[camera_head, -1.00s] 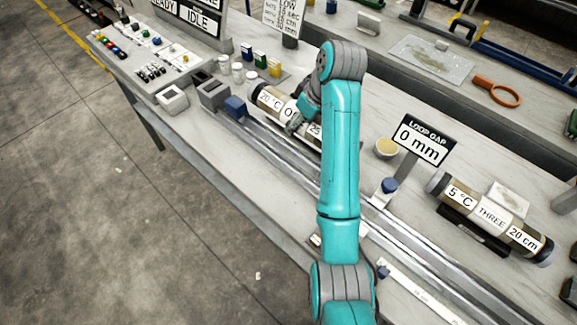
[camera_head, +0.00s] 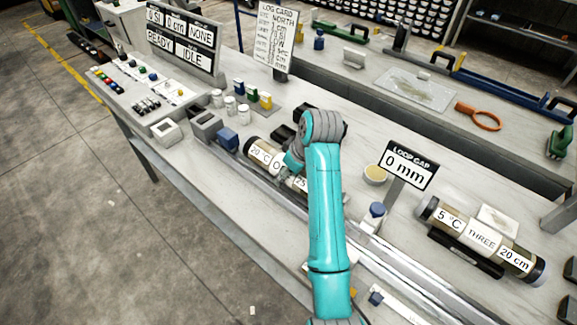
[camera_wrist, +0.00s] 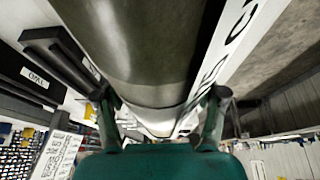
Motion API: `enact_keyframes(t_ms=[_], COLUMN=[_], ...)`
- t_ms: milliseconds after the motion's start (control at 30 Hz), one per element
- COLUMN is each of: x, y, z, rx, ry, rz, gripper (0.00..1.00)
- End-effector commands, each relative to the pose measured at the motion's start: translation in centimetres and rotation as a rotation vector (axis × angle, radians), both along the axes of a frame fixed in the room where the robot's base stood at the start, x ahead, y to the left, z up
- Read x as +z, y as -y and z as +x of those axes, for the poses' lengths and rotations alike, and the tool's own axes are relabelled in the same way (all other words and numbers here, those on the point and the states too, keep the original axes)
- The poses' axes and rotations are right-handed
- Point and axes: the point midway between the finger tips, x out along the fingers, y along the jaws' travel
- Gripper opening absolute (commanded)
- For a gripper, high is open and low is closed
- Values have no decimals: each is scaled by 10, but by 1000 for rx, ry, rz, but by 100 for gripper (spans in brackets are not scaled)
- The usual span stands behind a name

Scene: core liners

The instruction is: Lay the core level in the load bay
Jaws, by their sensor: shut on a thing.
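A dark core with white labels reading "20 °C" and "25" (camera_head: 262,154) is in my gripper, above or at the long metal rail (camera_head: 250,181) along the bench front. My arm hides its right part. In the wrist view the core (camera_wrist: 140,45) fills the top centre, between the two fingers of my gripper (camera_wrist: 162,115), which are shut around it. I cannot tell whether the core touches the rail or which part is the load bay. Another core, labelled "5 °C THREE 20 cm" (camera_head: 480,239), lies in a dark cradle at right.
A dark cradle (camera_wrist: 60,55) shows beside the held core. A blue block (camera_head: 228,138) stands near its left end. The "LOOP GAP 0 mm" sign (camera_head: 408,163), a yellow-topped cup (camera_head: 375,174) and a blue-capped post (camera_head: 375,215) stand to the right. Display boards (camera_head: 180,40) stand at back left.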

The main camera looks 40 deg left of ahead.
Motion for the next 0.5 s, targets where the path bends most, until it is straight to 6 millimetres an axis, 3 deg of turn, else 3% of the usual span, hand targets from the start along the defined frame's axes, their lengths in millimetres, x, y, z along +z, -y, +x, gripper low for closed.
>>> enact_keyframes(t_ms=[233, 500], x=[-30, -33], y=[0, -1], z=[0, 1], rx=[0, 1], ry=[2, 4], rz=[2, 4], gripper=[1, 1])
